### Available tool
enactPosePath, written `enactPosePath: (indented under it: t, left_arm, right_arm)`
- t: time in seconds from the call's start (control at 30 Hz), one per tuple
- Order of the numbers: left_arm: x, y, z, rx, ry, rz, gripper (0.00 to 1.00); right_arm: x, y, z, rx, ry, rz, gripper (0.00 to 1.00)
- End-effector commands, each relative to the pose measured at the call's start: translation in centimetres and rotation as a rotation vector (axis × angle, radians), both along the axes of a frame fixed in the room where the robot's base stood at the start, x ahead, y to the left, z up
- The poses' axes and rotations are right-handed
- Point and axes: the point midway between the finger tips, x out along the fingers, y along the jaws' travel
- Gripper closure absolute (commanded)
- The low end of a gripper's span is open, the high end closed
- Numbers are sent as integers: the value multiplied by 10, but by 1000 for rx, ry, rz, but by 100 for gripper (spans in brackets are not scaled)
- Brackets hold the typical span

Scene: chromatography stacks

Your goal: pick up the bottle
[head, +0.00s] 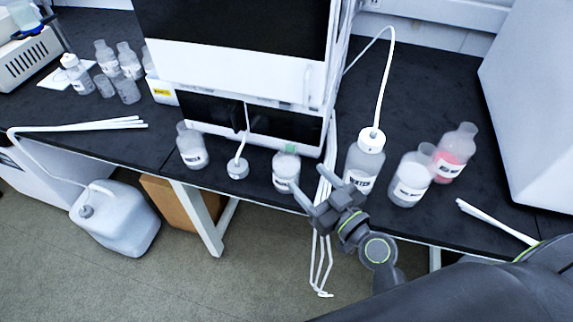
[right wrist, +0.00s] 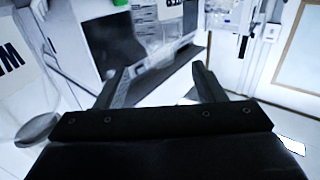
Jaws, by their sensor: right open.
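Several bottles stand on the black bench in the head view, and I cannot tell which one the task means. A clear bottle with a green top (head: 285,174) is at the bench front, just left of my right gripper (head: 309,180). A labelled WATER bottle (head: 364,165) with a white cap and tube stands just right of it. An uncapped bottle (head: 191,147) is further left. A cloudy bottle (head: 410,182) and a pink-filled bottle (head: 455,153) are to the right. My right gripper is open and empty; its spread fingers also show in the right wrist view (right wrist: 160,82). My left gripper is out of view.
A tall white instrument stack (head: 245,70) stands behind the bottles. Loose white tubes hang over the front edge near my right gripper. A white jug (head: 115,220) stands on the floor.

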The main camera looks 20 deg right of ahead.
Motion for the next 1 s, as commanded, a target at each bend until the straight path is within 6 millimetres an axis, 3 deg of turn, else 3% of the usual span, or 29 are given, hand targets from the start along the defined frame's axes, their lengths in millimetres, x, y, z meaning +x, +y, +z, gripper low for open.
enactPosePath:
  t: [0.1,0.3,0.57,0.77,1.0]
  left_arm:
    - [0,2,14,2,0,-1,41]
    - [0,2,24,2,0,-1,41]
    - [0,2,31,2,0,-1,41]
    - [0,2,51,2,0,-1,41]
    - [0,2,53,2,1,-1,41]
  right_arm:
    - [24,8,5,-1,-1,1,37]
    - [52,17,2,0,1,1,37]
    - [66,22,4,-3,1,1,37]
    - [90,29,15,-1,1,2,37]
    - [109,36,10,-2,2,1,37]
